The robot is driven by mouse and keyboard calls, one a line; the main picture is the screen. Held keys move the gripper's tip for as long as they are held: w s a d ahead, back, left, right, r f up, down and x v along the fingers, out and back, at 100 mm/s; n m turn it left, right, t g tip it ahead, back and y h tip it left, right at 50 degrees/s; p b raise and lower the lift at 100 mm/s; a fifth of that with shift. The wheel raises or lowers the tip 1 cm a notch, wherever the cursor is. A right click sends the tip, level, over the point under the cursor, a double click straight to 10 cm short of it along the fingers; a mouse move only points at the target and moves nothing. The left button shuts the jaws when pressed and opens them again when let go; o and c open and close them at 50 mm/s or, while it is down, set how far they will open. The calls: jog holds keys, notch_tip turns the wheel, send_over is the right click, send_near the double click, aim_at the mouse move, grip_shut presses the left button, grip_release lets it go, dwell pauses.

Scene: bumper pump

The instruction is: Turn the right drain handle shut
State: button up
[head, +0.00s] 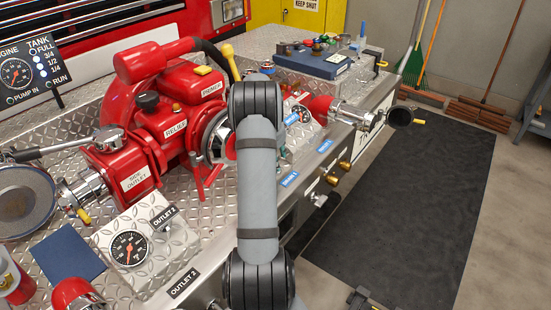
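Two blue labels, the front one (290,179) and the rear one (324,146), sit along the right edge of the pump panel; their text is too small to read surely. Beside them, two brass knobs (332,180) (344,165) and a silver fitting (320,200) stick out from the side. I cannot tell which part is the right drain handle, or how it is turned. My grey arm covers part of the panel's middle. A dark piece at the bottom edge (360,298) may be my gripper's tip; its fingers are not clear and nothing shows held.
The red pump (175,120) and two outlet gauges stand on the diamond-plate deck. A capped outlet pipe (400,116) with a yellow-tipped lever juts out at the right. Clear black floor mat (410,220) lies right of the panel. Brooms lean at the back wall.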

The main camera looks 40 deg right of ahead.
jog(key=v, duration=1.2)
jog(key=shift+f, duration=0.1)
jog(key=shift+c, duration=0.4)
